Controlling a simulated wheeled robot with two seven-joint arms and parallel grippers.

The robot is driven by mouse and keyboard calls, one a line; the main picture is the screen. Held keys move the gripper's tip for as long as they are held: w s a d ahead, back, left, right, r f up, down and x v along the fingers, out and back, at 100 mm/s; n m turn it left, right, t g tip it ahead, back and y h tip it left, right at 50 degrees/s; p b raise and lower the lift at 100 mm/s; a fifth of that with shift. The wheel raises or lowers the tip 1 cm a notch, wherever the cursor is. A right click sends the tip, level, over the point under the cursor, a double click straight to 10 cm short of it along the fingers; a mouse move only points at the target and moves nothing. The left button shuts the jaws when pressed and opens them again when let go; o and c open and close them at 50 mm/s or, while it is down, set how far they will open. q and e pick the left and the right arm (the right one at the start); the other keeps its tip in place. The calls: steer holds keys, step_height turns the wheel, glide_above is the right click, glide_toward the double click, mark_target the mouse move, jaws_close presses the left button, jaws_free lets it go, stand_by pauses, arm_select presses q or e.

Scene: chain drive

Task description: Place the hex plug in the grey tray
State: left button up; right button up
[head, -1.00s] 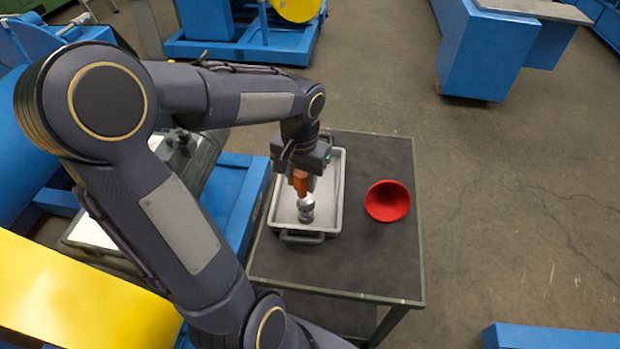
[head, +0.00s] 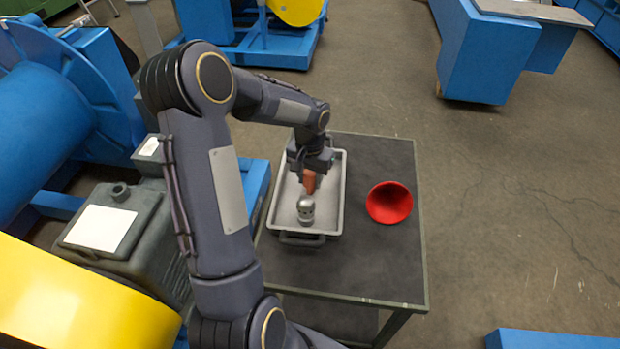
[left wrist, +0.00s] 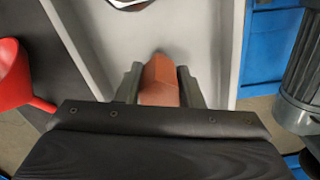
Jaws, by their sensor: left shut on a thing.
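The hex plug (head: 309,182) is an orange-brown block. My left gripper (head: 311,170) is shut on it and holds it over the grey tray (head: 340,202). In the left wrist view the plug (left wrist: 160,82) sits between the two grey fingers, with the tray's pale floor (left wrist: 195,40) beyond. The plug's upper part is hidden by the fingers. In the head view its lower end is just behind a silver rounded part in the tray; I cannot tell whether it touches the tray floor. My right gripper is not in view.
The silver part (head: 306,208) stands in the tray near its front end. A red bowl-like funnel (head: 389,203) is right of the tray on the dark table (head: 375,265). Blue machinery (head: 45,130) is at the left. The table's front right is clear.

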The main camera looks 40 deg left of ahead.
arm_select(q)
steer(key=shift+f, duration=0.2)
steer(key=o, duration=0.9)
steer(key=shift+o, duration=0.2)
steer(key=shift+r, duration=0.15)
